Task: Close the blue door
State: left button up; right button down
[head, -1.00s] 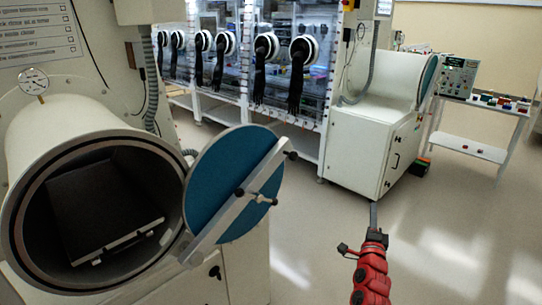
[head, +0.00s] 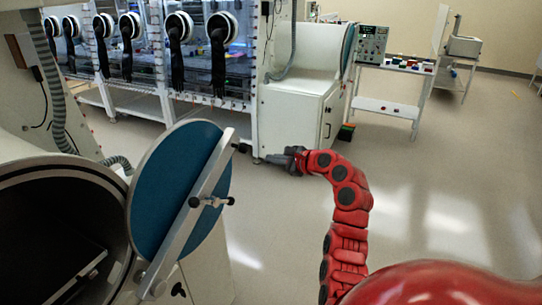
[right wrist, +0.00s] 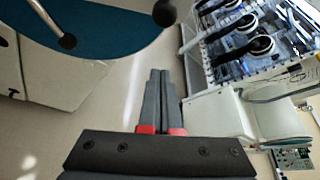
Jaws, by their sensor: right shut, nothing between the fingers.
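The blue door (head: 180,188) is a round disc with a pale diagonal bar (head: 188,214) and dark knobs across it. It stands swung open to the right of the round chamber mouth (head: 118,215) at the left. Its edge also shows at the upper left in the right wrist view (right wrist: 108,28). My right gripper (head: 272,155) is shut and empty, a little to the right of the door's upper edge and apart from it as far as I can tell. Its closed fingers show in the right wrist view (right wrist: 159,98). My left gripper is not in view.
A tray (head: 85,272) lies inside the dark chamber. Gloveboxes with black gloves (head: 180,45) line the back, with a second white chamber cabinet (head: 298,115) at their right end. A white cart (head: 385,104) stands behind. The floor at right is clear.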

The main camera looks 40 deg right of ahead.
jog(key=w+a+r+p, duration=0.1)
jog(key=w+a+p, duration=0.2)
jog(key=w, duration=0.2)
jog(key=shift+w, duration=0.25)
dwell(0.3)
jog(key=shift+r, duration=0.1)
